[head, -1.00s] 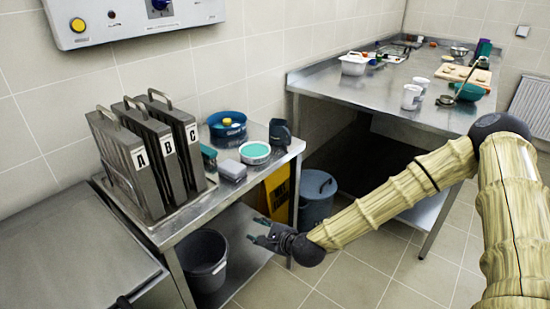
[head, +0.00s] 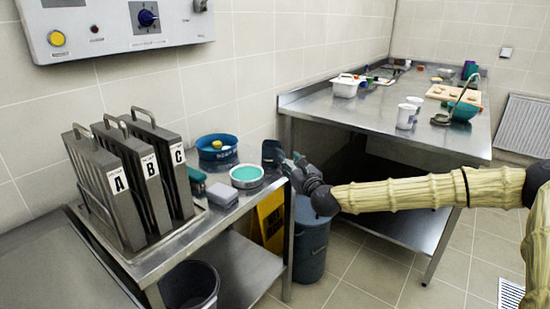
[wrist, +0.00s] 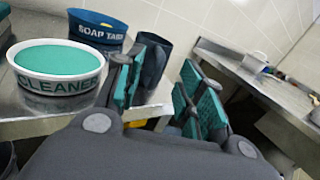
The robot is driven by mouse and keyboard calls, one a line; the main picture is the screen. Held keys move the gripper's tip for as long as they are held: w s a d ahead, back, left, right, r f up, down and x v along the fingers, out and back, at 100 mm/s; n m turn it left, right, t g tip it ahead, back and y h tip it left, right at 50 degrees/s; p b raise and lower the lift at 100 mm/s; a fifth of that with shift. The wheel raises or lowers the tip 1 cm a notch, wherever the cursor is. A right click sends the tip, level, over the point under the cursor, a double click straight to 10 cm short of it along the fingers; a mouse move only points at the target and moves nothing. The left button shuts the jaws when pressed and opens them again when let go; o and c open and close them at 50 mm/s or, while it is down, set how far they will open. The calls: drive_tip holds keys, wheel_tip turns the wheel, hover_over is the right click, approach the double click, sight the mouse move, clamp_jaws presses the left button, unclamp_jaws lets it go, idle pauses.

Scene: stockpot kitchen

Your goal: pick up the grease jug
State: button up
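A dark blue-grey jug (head: 272,152), which I take for the grease jug, stands upright at the right edge of the small steel table (head: 215,212). In the wrist view the jug (wrist: 155,62) shows beyond my fingers, partly hidden by the left finger. My gripper (head: 292,163) is at about the jug's height, just right of it in the head view. In the wrist view my gripper (wrist: 163,85) is open, its teal-padded fingers apart with nothing between them. No contact with the jug is clear.
A cleaner tub (wrist: 60,72) and a blue soap tabs tub (wrist: 98,30) stand left of the jug. A long steel counter (head: 350,110) is at the right.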

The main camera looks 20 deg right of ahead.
sight(283, 153)
drive_tip(key=shift+w+a+f+p, duration=0.15)
drive_tip(key=shift+w+p, duration=0.15)
drive_tip(key=shift+w, duration=1.4)
drive_tip(key=shift+w+a+f+p, duration=0.15)
drive_tip(key=shift+w+p, duration=0.15)
drive_tip(key=shift+w, duration=1.35)
drive_tip(key=shift+c, duration=0.4)
clamp_jaws()
